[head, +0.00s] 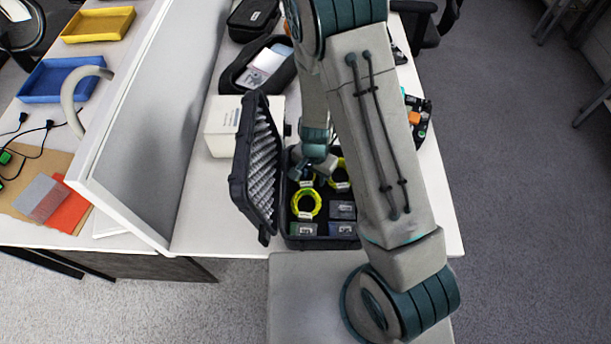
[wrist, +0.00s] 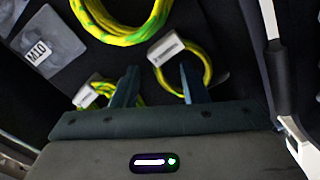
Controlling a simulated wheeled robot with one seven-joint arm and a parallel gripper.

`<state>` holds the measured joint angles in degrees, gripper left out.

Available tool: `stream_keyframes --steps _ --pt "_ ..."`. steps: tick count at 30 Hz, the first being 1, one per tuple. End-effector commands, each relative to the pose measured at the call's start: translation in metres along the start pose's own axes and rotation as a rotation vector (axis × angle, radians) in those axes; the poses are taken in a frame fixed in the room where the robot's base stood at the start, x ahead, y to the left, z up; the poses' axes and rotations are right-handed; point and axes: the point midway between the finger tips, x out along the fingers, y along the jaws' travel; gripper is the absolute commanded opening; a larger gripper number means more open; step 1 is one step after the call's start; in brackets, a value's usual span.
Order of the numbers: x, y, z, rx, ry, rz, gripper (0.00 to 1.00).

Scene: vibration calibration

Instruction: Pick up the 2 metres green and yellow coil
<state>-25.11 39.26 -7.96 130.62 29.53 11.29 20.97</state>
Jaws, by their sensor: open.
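Several green and yellow coils lie in the open black case. In the head view one coil (head: 306,214) is at the case's left middle, and another (head: 343,185) is partly behind my arm. In the wrist view a large coil (wrist: 125,38) is at the top, a smaller labelled coil (wrist: 209,68) is at right, and another labelled coil (wrist: 97,82) is at lower left. The label lengths are too small to read. My gripper (wrist: 158,76) is open and empty over the case; its right finger overlaps the right coil's loop. I cannot tell whether it touches.
The case's lid (head: 255,165) stands open on the left. Labelled grey blocks (head: 342,210) sit in the case's front part. A white box (head: 222,126) is behind the lid, and a partition (head: 160,130) stands further left. Another open black case (head: 232,80) is at the back.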

Motion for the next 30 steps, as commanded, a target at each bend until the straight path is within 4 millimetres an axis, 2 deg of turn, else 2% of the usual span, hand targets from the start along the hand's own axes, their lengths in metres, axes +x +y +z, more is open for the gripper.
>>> stream_keyframes --steps 7,8,9,12,23,30 --pt "0.002 0.000 0.000 0.000 0.001 -0.001 0.40" --pt "0.002 0.000 0.000 0.000 0.001 -0.001 0.35" --pt "0.002 0.000 0.000 0.000 0.001 -0.001 0.23" --pt "0.001 0.000 0.000 0.000 0.001 -0.001 0.00" --pt "0.001 0.000 0.000 -0.001 0.001 -0.001 0.00" --pt "-0.012 -0.001 0.000 -0.002 0.003 -0.002 0.00"
